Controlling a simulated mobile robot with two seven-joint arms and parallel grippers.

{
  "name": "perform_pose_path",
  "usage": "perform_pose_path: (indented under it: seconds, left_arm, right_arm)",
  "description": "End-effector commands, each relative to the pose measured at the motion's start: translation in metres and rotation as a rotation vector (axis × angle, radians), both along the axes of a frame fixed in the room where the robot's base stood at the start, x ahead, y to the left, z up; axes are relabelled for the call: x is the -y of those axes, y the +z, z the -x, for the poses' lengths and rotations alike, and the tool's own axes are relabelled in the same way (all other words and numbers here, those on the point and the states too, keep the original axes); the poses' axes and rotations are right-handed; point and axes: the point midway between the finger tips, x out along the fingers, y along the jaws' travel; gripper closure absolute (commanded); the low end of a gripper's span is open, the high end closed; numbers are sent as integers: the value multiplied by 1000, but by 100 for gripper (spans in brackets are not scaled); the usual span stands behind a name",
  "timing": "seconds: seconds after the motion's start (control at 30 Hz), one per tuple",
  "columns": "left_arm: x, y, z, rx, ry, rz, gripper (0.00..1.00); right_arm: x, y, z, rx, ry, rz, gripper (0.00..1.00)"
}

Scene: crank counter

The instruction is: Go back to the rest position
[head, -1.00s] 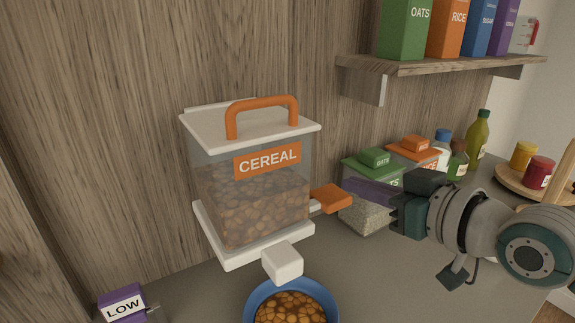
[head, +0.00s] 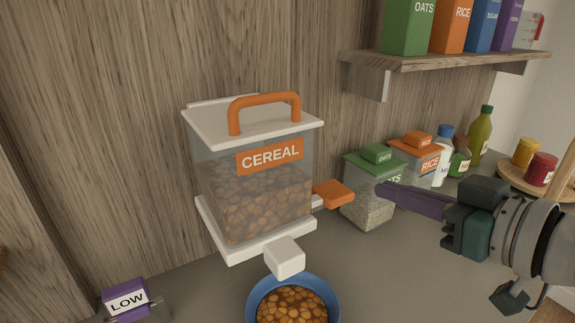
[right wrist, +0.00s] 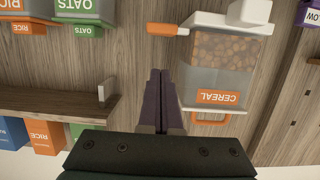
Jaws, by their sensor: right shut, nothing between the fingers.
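My right gripper (head: 383,190) reaches in from the right in the head view, its purple fingers shut and empty. Its fingertips are apart from the orange crank handle (head: 334,194) on the right side of the cereal dispenser (head: 255,195). In the right wrist view the two fingers (right wrist: 160,75) lie together with nothing between them, beside the dispenser (right wrist: 222,65). A blue bowl (head: 252,292) with cereal in it stands below the white spout (head: 285,257). My left gripper is not in view.
Oats (head: 372,168) and rice (head: 415,158) containers and bottles (head: 480,137) stand behind my right gripper. A shelf (head: 450,58) with boxes hangs above. A purple LOW container (head: 126,299) is at the lower left. The counter right of the bowl is clear.

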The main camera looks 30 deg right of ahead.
Motion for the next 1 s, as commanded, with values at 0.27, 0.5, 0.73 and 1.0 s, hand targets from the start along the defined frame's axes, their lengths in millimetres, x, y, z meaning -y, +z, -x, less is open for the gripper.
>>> perform_pose_path:
  seconds: [0.27, 0.5, 0.73, 1.0]
  left_arm:
    - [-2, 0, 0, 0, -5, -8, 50]
    - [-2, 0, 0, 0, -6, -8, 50]
    - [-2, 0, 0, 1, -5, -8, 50]
    - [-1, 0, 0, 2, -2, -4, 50]
  right_arm:
    - [0, 0, 0, 0, 0, 0, 100]
    - [-9, -7, 3, -41, 13, 1, 100]
    - [-71, -54, 50, -406, 96, 52, 100]
    - [-104, -73, 137, -853, 92, 134, 100]
